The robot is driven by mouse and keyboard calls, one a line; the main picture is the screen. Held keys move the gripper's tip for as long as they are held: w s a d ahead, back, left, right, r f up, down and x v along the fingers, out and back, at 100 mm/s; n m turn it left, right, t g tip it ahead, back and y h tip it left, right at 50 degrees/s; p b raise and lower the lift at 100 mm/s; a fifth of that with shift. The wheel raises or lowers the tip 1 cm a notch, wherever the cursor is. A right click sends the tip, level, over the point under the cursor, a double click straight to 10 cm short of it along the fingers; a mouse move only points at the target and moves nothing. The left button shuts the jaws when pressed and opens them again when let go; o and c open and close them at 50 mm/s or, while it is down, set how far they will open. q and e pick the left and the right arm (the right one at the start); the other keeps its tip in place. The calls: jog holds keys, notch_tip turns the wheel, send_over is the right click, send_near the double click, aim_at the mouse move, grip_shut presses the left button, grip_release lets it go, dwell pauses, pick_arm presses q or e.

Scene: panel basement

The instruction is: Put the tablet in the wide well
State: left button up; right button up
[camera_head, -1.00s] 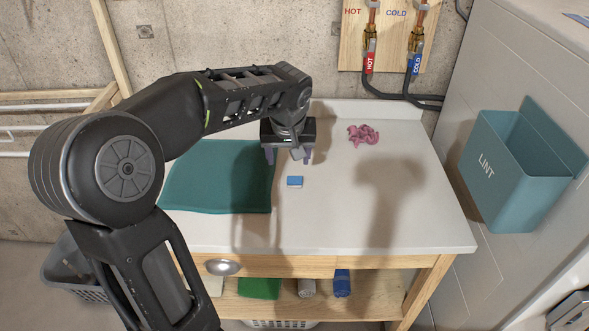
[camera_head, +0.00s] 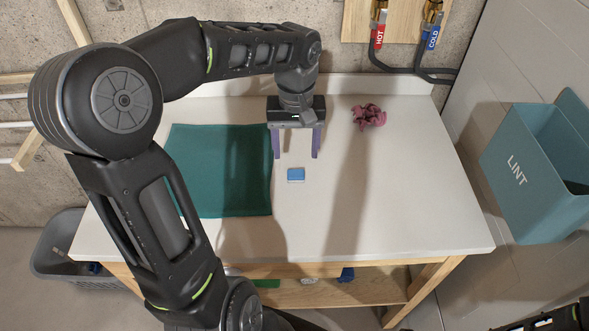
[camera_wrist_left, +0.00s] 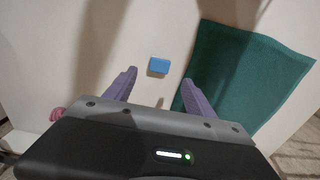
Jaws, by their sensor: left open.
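The tablet, a small blue block with a pale lower edge, lies on the white worktop (camera_head: 390,215) in the head view (camera_head: 296,175). It also shows in the left wrist view (camera_wrist_left: 159,65). My left gripper (camera_head: 296,156) points down above the worktop, its two purple fingers spread and empty. In the wrist view the tablet lies just beyond the gap between the fingertips (camera_wrist_left: 159,78), apart from both. I see no wide well in either view. My right gripper is not in view; only a dark part of my arm shows at the lower right.
A teal mat (camera_head: 205,165) lies left of the tablet. A crumpled pink cloth (camera_head: 369,116) lies at the back right. A teal LINT bin (camera_head: 530,175) is at the right. A grey basket (camera_head: 68,245) stands at lower left.

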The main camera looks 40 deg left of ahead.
aim_at(296, 173)
pick_arm(q)
jog(key=shift+f, duration=1.35)
jog(key=shift+f, duration=0.1)
notch_tip(296, 173, down, 5)
jog(key=shift+p, duration=0.8)
jog(key=shift+c, duration=0.4)
grip_shut()
notch_tip(296, 173, up, 10)
jog(key=b, duration=0.1)
dwell(0.3)
